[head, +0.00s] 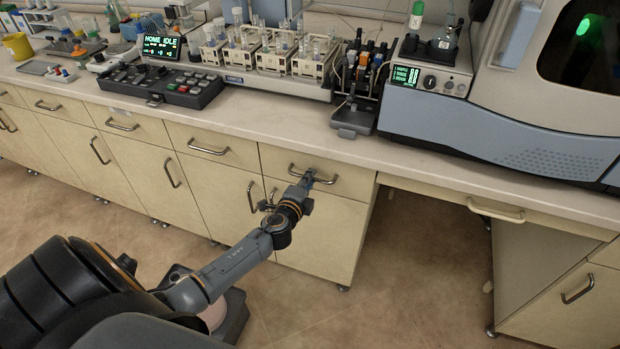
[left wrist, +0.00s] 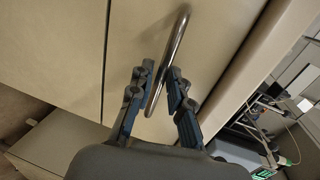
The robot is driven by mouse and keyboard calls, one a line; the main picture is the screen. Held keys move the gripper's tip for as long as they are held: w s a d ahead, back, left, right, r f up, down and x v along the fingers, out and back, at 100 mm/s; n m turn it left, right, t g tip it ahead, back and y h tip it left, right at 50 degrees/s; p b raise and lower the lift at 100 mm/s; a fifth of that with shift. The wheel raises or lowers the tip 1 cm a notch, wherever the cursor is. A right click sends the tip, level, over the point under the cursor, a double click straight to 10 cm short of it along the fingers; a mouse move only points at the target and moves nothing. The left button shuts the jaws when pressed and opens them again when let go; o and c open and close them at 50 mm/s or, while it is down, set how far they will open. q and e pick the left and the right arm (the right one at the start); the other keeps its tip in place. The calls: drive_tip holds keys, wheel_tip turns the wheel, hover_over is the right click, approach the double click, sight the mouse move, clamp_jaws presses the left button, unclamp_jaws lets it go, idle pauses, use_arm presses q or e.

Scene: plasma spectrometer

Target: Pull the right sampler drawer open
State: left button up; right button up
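The right sampler drawer (head: 273,158) is a cream front under the worktop, below the sampler racks, and looks flush with the cabinet. Its curved metal handle (head: 335,180) is partly covered by my left gripper (head: 306,181) in the head view. In the left wrist view the handle (left wrist: 181,28) runs as a slanted bar between the two fingers of my left gripper (left wrist: 160,74). The fingers are open, one on each side of the bar, with gaps visible. I cannot tell whether either finger touches it. My right gripper is not in view.
A cabinet door (head: 320,235) lies below the drawer. Another closed drawer (head: 212,145) is to its left. An open knee space (head: 430,240) is to the right, under a handled front (head: 510,213). The sampler racks (head: 275,70) and spectrometer (head: 490,130) stand on the worktop. The floor in front is clear.

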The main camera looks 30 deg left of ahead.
use_arm(q)
drive_tip(key=shift+w+a+f, duration=0.1)
drive_tip(key=shift+w+a, duration=0.05)
drive_tip(key=shift+w, duration=0.25)
drive_tip(key=shift+c, duration=0.2)
clamp_jaws()
drive_tip(key=shift+f, duration=0.1)
